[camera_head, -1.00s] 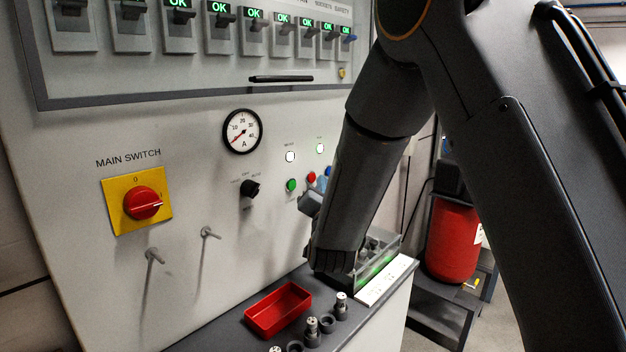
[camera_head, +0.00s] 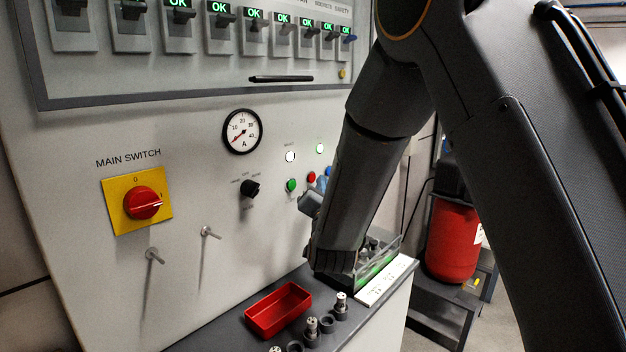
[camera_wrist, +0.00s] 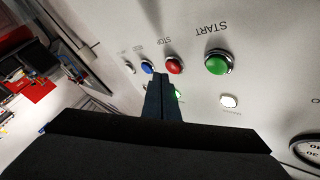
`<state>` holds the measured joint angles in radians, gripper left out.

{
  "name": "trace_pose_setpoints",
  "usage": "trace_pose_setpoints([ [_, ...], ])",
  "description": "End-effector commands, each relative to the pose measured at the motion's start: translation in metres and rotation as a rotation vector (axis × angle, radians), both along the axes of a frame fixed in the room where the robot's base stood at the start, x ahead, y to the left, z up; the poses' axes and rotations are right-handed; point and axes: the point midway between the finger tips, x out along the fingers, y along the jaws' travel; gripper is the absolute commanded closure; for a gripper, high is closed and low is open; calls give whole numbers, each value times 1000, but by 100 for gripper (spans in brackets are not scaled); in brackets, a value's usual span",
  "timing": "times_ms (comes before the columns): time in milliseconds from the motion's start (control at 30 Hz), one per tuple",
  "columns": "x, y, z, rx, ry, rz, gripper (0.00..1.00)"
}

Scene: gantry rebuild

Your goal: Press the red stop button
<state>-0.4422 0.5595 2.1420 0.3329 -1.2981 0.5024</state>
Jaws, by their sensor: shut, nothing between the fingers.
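The red stop button (camera_wrist: 174,66) sits on the grey panel in the wrist view, under the upside-down word STOP. It lies between the green START button (camera_wrist: 217,63) and a blue button (camera_wrist: 147,67). My gripper (camera_wrist: 160,77) is shut and empty, with its tips just below and left of the red button in that picture. I cannot tell whether the tips touch the panel. In the head view the red button (camera_head: 311,176) shows left of my arm, just above my gripper (camera_head: 312,196), which is partly hidden by my wrist.
A lit white lamp (camera_wrist: 229,101) sits below the green button. On the panel are the main switch (camera_head: 142,203), a black selector (camera_head: 250,189) and two pegs. A red tray (camera_head: 277,310) and several small parts stand on the ledge below.

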Motion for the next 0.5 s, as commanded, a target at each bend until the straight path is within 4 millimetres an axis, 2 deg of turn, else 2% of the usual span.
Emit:
trace_pose_setpoints([
  [500,4,5,-1,0,-1,1,100],
])
